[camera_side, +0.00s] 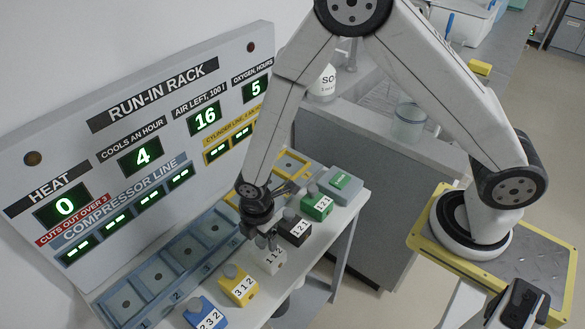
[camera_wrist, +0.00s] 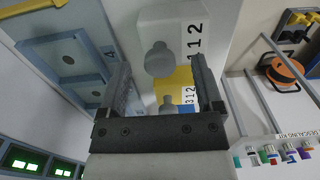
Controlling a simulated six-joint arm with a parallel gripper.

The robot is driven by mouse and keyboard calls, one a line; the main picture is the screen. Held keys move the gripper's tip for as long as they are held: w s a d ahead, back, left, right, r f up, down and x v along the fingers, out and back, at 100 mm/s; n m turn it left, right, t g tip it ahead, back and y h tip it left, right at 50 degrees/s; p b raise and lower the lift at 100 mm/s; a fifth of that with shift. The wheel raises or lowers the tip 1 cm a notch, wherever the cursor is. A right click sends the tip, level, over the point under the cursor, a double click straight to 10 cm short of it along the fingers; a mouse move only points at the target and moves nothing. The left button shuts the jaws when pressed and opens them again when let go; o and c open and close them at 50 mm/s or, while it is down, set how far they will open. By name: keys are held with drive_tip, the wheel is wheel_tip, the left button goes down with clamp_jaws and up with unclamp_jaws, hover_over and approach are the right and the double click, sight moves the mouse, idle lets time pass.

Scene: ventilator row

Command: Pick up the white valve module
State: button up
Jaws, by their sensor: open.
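The white valve module (camera_side: 269,262), labelled 112, stands on the shelf in front of the rack, between a yellow module (camera_side: 238,287) and a black module (camera_side: 294,229). My gripper (camera_side: 264,243) is right over it in the side view and hides part of its top. In the wrist view the white module (camera_wrist: 187,18) shows its round grey knob between the open fingers of my gripper (camera_wrist: 161,66). The fingers are on either side of the knob, with gaps visible. I cannot tell how far the fingertips are above the module's body.
A blue module (camera_side: 207,313) stands at the near end of the row, and a green module (camera_side: 318,206) beyond the black one. Blue square sockets (camera_side: 182,251) lie behind the row, below the display panel (camera_side: 135,150). The shelf's front edge is close.

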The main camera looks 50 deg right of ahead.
drive_tip(key=shift+f, duration=0.95)
clamp_jaws()
